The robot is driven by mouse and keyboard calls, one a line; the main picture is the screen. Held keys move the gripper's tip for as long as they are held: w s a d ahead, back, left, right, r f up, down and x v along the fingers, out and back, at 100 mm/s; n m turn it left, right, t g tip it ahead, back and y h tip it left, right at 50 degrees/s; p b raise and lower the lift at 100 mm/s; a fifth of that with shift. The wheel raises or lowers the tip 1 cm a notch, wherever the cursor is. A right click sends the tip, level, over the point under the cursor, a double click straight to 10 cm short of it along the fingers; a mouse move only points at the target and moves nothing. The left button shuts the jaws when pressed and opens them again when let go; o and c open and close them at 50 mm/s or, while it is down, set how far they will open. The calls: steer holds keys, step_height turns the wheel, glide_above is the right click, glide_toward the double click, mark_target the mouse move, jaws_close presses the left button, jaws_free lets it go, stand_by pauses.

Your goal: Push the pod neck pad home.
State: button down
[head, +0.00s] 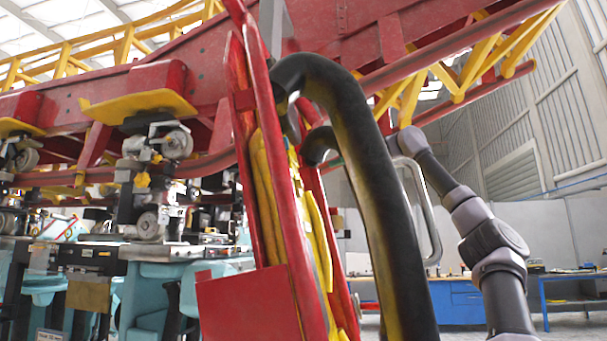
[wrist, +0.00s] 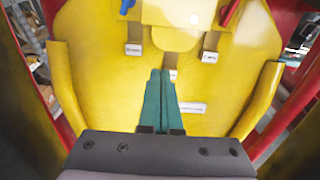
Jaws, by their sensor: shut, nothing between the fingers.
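In the wrist view my gripper (wrist: 160,75) is shut, its two teal fingers together and empty. They point up the yellow seat back (wrist: 100,75) of the pod. Above the fingertips is a rounded yellow pad (wrist: 175,38), under a paler block (wrist: 180,11) at the top edge. I cannot tell surely which of these is the neck pad, nor whether the fingers touch anything. In the head view the red-framed pod (head: 250,305) stands in the centre, its yellow seat (head: 315,245) seen edge-on. My gripper is hidden there behind the black restraint.
Thick black restraint bars (head: 375,185) arch over the pod's front, close to my arm. A metal grab handle (head: 430,215) is beside them. The red track beam (head: 225,95) runs overhead. Teal cars (head: 155,285) stand at left, and a blue bench (head: 455,302) behind at right.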

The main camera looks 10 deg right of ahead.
mark_target(295, 174)
steer(key=x, duration=1.1)
steer(key=shift+w+a+f, duration=0.15)
steer(key=shift+w+a, duration=0.05)
steer(key=shift+a, duration=0.5)
steer(key=v, duration=1.1)
steer(key=shift+d, duration=0.3)
